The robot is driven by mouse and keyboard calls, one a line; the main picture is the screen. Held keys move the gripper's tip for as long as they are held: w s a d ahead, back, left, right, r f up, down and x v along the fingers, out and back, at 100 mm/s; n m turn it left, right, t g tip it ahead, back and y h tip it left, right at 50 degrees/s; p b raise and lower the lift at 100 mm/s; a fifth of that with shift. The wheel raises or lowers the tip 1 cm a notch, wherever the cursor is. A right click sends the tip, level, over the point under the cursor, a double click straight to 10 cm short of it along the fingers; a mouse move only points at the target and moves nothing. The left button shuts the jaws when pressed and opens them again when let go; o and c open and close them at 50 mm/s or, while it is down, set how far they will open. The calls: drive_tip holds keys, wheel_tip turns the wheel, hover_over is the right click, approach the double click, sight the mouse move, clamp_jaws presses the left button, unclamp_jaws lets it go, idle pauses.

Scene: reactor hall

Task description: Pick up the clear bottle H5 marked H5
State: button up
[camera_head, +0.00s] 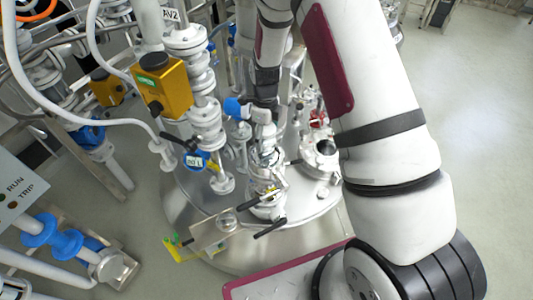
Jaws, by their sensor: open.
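I cannot make out the clear bottle H5 or its mark in the head view. It may be hidden behind my arm or among the fittings. My gripper (265,92) shows as a small dark shape at the far end of my arm. It is open, and its fingers are hard to tell apart from the valves below. It hangs over the metal vessel lid with its crowded fittings, close to a blue cap (233,108). I see no bottle between its fingers.
The round metal vessel lid (190,205) carries several pipes, valves and black handles. A yellow box (164,86) sits on the upright pipework at left. A panel marked RUN and TRIP (18,190) stands at the left edge. Open floor (480,130) lies at right.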

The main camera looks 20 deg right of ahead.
drive_tip(key=shift+f, duration=0.55)
clamp_jaws()
